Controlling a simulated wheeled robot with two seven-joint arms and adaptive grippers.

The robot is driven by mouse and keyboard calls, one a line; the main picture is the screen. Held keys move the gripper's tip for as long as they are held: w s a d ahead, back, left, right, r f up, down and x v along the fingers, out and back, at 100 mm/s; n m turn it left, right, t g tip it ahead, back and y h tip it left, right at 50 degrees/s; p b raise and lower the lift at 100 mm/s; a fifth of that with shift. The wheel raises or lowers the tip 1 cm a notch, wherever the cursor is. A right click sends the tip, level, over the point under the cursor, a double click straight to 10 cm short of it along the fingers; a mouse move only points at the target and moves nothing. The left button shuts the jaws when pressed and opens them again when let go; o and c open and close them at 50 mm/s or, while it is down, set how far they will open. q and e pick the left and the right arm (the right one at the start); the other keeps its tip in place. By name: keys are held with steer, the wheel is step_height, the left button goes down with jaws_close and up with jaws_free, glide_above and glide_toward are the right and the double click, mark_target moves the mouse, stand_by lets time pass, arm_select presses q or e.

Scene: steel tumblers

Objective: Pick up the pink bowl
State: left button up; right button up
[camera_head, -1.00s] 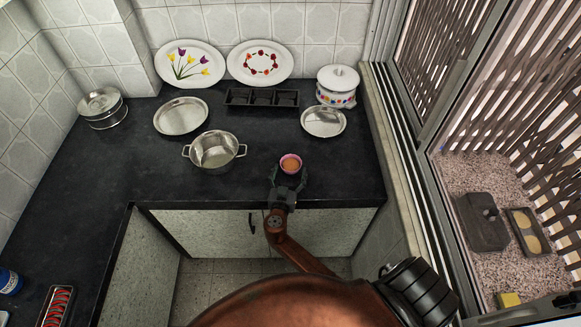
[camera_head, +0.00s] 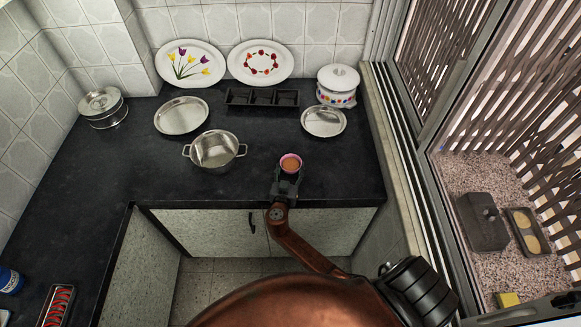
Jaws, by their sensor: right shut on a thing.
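The pink bowl (camera_head: 290,162) is small and round, with a pink rim and an orange-brown inside. It is near the front edge of the dark counter, right of the steel pot. My right gripper (camera_head: 288,174) reaches in from the front and is shut on the bowl's near side. The gripper hides the bowl's lower part, so I cannot tell whether the bowl touches the counter. My left gripper is not in view.
A two-handled steel pot (camera_head: 215,151) stands left of the bowl. Steel plates (camera_head: 324,121) (camera_head: 181,116), a black tray (camera_head: 262,97) and a lidded white pot (camera_head: 338,86) are farther back. The window frame (camera_head: 400,150) bounds the right side. The left counter is mostly clear.

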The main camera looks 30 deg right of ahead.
mark_target(291, 168)
steer(key=shift+c, duration=1.1)
step_height(291, 168, up, 10)
steer(key=p, duration=0.1)
steer(key=shift+a, duration=0.1)
